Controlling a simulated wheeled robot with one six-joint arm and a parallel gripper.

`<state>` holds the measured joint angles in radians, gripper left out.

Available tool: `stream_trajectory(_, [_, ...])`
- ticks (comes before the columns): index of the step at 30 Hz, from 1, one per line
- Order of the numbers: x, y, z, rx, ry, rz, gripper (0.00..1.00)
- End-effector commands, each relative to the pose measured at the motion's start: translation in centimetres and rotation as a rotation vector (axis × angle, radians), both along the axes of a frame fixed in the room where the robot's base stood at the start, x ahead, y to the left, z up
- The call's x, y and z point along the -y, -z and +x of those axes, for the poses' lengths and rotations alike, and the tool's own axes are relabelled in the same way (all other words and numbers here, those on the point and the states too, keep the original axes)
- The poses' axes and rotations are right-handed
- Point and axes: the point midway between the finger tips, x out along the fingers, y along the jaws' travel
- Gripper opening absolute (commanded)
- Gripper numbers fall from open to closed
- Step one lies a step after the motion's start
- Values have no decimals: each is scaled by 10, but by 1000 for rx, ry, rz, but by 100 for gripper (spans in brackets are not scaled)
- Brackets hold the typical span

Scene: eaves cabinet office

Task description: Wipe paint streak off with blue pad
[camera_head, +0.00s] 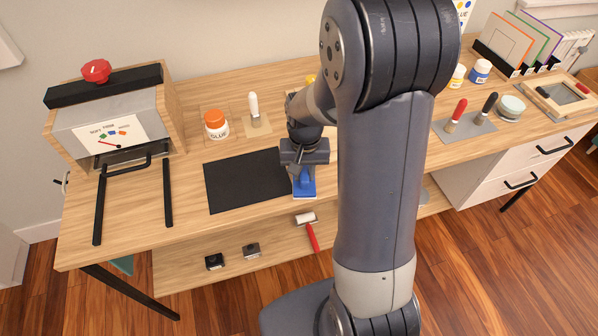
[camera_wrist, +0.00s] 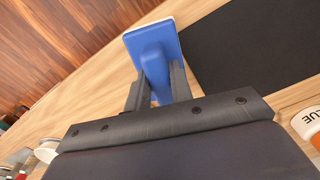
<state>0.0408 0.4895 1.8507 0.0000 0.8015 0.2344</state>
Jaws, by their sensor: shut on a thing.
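The blue pad (camera_head: 304,188) is in my gripper (camera_head: 304,168), at the right edge of the black mat (camera_head: 235,182) and over the front part of the desk. In the wrist view the blue pad (camera_wrist: 152,45) has a flat blue plate with a pale edge and a raised grip. My gripper's fingers (camera_wrist: 155,88) are shut on that grip. The black mat (camera_wrist: 262,45) lies beside the pad in that view. I cannot tell whether the pad touches the desk. No paint streak is visible in either view; my arm hides part of the desk.
A glue jar (camera_head: 215,125) and a white-handled tool (camera_head: 254,110) stand behind the mat. A machine with a red knob (camera_head: 97,71) is at the left. Two handled tools on a grey mat (camera_head: 465,125) lie at the right. A red-handled roller (camera_head: 311,232) lies on the lower shelf.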

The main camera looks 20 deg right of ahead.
Motion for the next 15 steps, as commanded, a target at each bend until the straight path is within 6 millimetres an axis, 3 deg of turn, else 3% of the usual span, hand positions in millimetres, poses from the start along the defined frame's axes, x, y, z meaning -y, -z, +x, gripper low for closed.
stream_trajectory(7, [21,-1,0,0,2,0,0])
stream_trajectory(15, [25,0,4,0,0,0,0])
